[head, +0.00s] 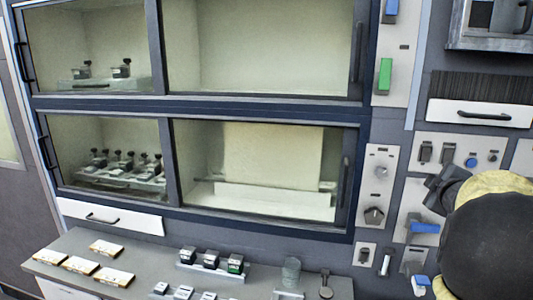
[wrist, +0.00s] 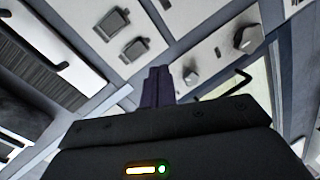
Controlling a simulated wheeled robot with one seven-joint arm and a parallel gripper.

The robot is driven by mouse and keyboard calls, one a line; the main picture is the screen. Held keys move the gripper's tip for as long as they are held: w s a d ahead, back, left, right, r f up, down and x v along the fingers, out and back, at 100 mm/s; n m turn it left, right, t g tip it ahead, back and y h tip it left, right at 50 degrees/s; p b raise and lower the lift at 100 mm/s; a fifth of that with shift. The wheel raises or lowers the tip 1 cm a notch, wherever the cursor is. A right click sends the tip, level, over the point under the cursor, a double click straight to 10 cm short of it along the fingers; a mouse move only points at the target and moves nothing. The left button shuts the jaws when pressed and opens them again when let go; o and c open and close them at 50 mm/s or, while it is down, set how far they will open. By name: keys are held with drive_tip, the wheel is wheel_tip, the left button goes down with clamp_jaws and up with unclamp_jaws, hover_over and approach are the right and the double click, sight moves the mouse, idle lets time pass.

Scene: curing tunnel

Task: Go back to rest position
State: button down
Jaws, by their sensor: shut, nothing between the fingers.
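My gripper (wrist: 158,80) is shut and empty in the wrist view, its dark fingers together in front of the control panels. In the head view my arm is at the right edge, and the gripper end (head: 440,188) is beside a panel with a blue lever handle (head: 424,227). Whether it touches the panel cannot be told. A dark knob (wrist: 244,38) and two dark switches (wrist: 112,22) show beyond the fingers in the wrist view.
The glass-doored cabinet (head: 255,107) fills the left and middle, with small dark-topped items inside. A grey counter (head: 140,265) below holds flat boxes, small blocks and a clear glass (head: 291,272). A white drawer (head: 480,113) with a dark handle is above my arm.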

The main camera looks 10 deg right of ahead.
drive_tip(key=s+a+f+m+g+y, duration=0.25)
drive_tip(key=a+f+m+g, duration=0.3)
drive_tip(key=a+f, duration=1.3)
drive_tip(key=s+a+f+m+g+y, duration=0.1)
drive_tip(key=s+a+f+g+y, duration=0.1)
drive_tip(key=s+a, duration=0.5)
drive_tip(key=s+a+f+m+g+y, duration=0.2)
drive_tip(key=s+a+f+g, duration=0.2)
drive_tip(key=s+a+f, duration=0.3)
drive_tip(key=a, duration=0.4)
drive_tip(key=shift+a, duration=0.15)
